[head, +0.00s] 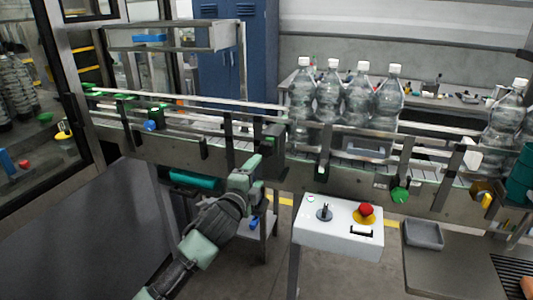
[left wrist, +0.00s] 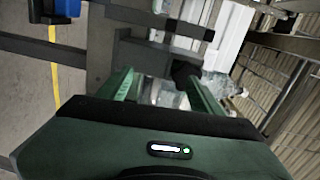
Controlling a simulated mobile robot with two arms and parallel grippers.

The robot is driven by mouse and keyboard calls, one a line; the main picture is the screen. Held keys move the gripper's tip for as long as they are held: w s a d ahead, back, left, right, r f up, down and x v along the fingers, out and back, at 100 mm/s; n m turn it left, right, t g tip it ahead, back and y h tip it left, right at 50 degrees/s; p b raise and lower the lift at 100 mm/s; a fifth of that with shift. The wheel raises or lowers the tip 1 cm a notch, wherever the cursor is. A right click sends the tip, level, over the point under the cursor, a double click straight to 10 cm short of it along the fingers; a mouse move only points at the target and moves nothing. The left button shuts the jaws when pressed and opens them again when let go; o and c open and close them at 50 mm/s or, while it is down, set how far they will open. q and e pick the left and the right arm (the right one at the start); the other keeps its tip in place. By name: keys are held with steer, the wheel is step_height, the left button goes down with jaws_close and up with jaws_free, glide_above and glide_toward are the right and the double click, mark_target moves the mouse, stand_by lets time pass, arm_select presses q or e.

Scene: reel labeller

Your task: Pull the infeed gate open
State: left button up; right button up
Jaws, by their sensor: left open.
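My left gripper (head: 258,170) is raised in front of the conveyor, just below and left of the first bottles. It is open, and its two green fingers (left wrist: 165,88) show apart in the left wrist view. A dark block at the conveyor's front rail (head: 273,134), which looks like part of the infeed gate, is just above the fingertips. In the left wrist view a grey bracket with a dark knob (left wrist: 184,71) lies ahead of the fingers, close to the right one. I cannot tell whether they touch.
Several clear bottles (head: 357,97) with white caps stand on the conveyor (head: 340,165). A white control box (head: 340,238) with a red button stands right of my left arm. A grey tray (head: 424,235) sits on a table at right. A glazed cabinet is at left.

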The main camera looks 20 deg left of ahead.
mark_target(265, 151)
arm_select(q)
step_height(265, 151, up, 4)
steer(key=r, duration=0.1)
steer(key=shift+m+t, duration=0.4)
steer(key=w, duration=0.2)
steer(key=w+p, duration=0.1)
steer(key=w, duration=0.3)
steer(key=shift+d+f+p, duration=0.3)
steer(key=shift+d+p, duration=0.1)
steer(key=shift+w+f, duration=0.15)
steer(key=shift+w, duration=0.55)
jaws_close()
steer(key=shift+s, duration=0.15)
